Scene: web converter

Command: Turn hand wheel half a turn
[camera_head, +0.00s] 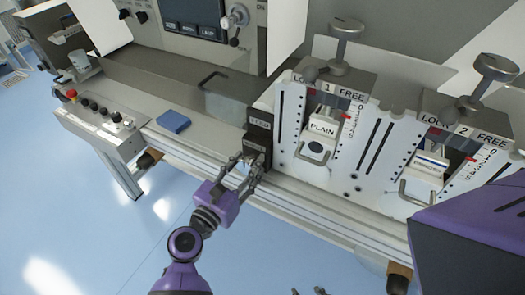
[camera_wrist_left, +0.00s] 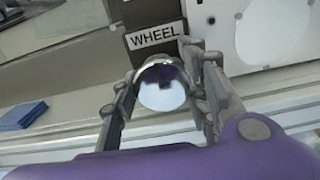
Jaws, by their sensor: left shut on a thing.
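A black block (camera_head: 258,130) stands on the front of the machine. In the left wrist view its label (camera_wrist_left: 154,36) reads "WHEEL". Below the label is a shiny round knob (camera_wrist_left: 163,88), the part of the hand wheel that shows. My left gripper (camera_head: 251,170) is at the block's lower front, with its fingers on both sides of the knob, shut on it. The left wrist view shows these fingers (camera_wrist_left: 163,100) too. The rest of the wheel is hidden. Two tips of my right gripper (camera_head: 308,291) show apart at the bottom edge, with nothing seen between them.
A blue pad (camera_head: 173,121) lies on the ledge left of the block. A button box (camera_head: 95,110) with a red button is farther left. Right of the block stand two slotted stations, "1" (camera_head: 322,130) and "2" (camera_head: 430,165), with metal clamp knobs on top. Open blue floor lies in front.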

